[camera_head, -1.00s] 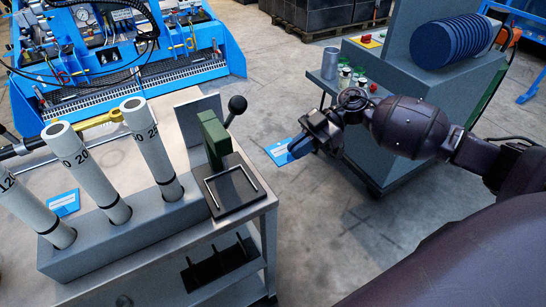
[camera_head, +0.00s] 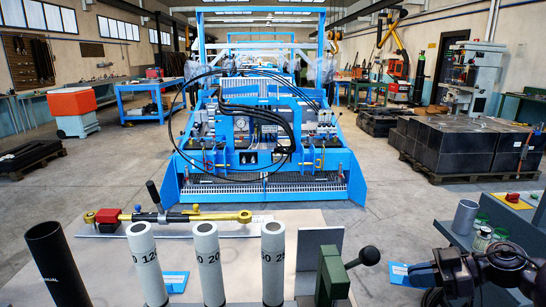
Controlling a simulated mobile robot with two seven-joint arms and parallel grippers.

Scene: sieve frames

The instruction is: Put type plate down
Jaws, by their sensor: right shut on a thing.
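My right gripper (camera_head: 424,276) is at the lower right, shut on a blue type plate (camera_head: 399,273) with a white label. The plate sticks out to the left of the jaws, in the air between the workbench and the grey machine at the right. A second blue plate (camera_head: 175,281) lies on the workbench top (camera_head: 260,214) behind the pale tubes. My left gripper is not in view.
Pale numbered tubes (camera_head: 207,262), a dark tube (camera_head: 57,262) and a green press with a black knob (camera_head: 333,275) stand along the near edge. A yellow-and-black cylinder tool (camera_head: 185,216) lies behind them. A grey cup (camera_head: 465,216) and jars stand at the right.

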